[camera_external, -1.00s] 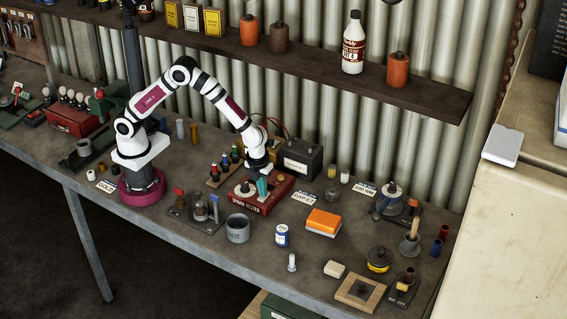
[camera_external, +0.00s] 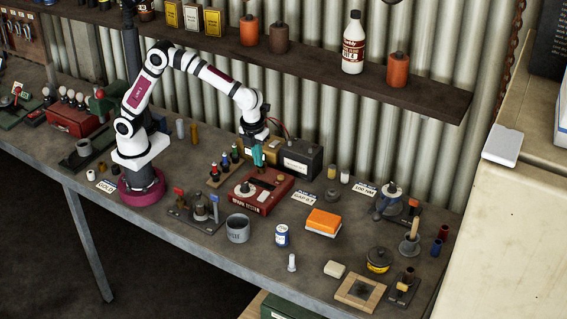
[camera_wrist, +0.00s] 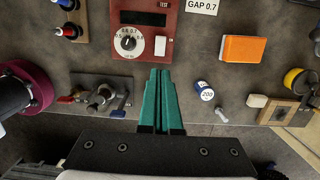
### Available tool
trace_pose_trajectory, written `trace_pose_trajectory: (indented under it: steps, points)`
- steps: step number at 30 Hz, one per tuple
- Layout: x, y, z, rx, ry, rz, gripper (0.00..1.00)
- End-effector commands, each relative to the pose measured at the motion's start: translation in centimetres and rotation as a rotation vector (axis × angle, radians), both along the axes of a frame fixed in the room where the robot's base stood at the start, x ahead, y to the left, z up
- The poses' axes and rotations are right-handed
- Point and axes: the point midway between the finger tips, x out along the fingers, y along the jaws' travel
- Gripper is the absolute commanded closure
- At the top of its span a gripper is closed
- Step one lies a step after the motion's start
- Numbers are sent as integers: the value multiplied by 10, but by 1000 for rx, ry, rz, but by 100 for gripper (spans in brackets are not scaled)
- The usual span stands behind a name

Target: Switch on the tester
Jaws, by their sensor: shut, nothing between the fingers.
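The tester (camera_external: 281,187) is a red box on the bench marked SPARK TESTER. Its face (camera_wrist: 172,12) is at the top of the wrist view. It bears a white dial (camera_wrist: 128,42) with numbers, a dark window (camera_wrist: 142,18) and a white rocker-like switch (camera_wrist: 160,47). The dial (camera_external: 245,188) and the switch (camera_external: 263,197) also show in the external view. I cannot tell the switch's position. My gripper (camera_external: 257,158) is shut and empty, raised above the tester and apart from it. In the wrist view its teal fingers (camera_wrist: 160,75) are together, pointing towards the switch.
A black battery-like box (camera_external: 300,163) stands behind the tester, and a rack of coloured-topped pegs (camera_external: 224,165) is to its left. A grey cup (camera_external: 238,229), a blue-and-white can (camera_external: 282,236) and an orange block (camera_external: 323,221) stand nearby. A shelf (camera_external: 330,70) runs above the bench.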

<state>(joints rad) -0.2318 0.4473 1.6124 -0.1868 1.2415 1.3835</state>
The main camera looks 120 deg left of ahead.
Motion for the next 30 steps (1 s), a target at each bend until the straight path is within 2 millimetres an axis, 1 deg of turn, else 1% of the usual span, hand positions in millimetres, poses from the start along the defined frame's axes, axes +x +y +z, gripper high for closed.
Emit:
trace_pose_trajectory:
  steps: [8, 9, 12, 17, 20, 23, 30]
  points:
    - [0, 0, 1, 0, 0, 0, 100]
    - [0, 1, 1, 0, 0, 1, 100]
    - [0, 14, 2, 0, -1, 3, 100]
    - [0, 13, 2, 0, -1, 0, 100]
    - [0, 13, -2, -1, 1, 0, 100]
    - [0, 15, -15, 0, 3, 0, 100]
    - [0, 22, -67, -1, 3, 1, 100]
